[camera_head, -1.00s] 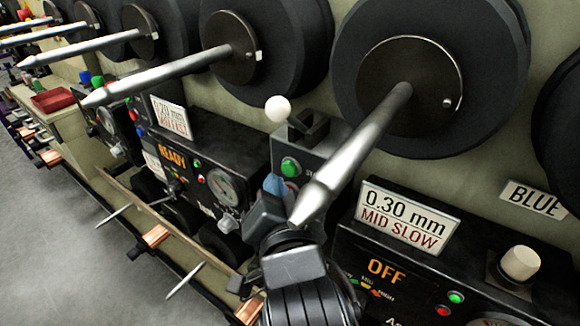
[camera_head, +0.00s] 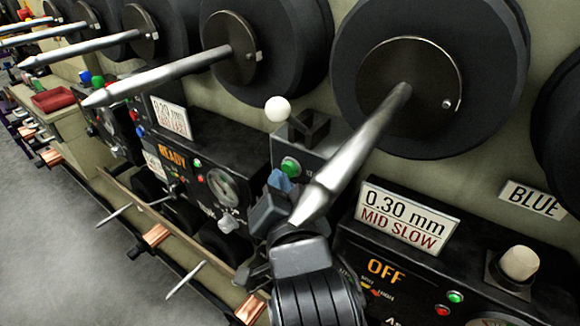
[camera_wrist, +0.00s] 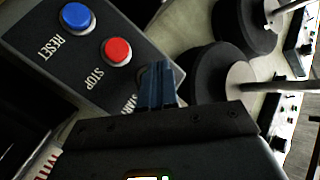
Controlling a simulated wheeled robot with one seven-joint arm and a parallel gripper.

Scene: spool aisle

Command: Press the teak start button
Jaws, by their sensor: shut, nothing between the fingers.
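A grey control box (camera_head: 312,163) stands behind my gripper in the head view, with a green button (camera_head: 290,167) near its left end. In the wrist view the box (camera_wrist: 75,72) has a blue RESET button (camera_wrist: 77,17), a red STOP button (camera_wrist: 116,51) and a partly covered START label (camera_wrist: 127,103). The button by that label is hidden behind my fingers. My gripper (camera_head: 281,180) is shut and empty, its blue fingertips just below the green button; it also shows in the wrist view (camera_wrist: 157,70). Contact cannot be told. I see no teak label.
A metal spindle (camera_head: 350,155) with a pointed tip crosses close in front of the box and over my gripper. A lever with a white ball (camera_head: 277,109) rises behind the box. A 0.30 mm machine (camera_head: 440,265) reading OFF stands right, a READY machine (camera_head: 205,180) left.

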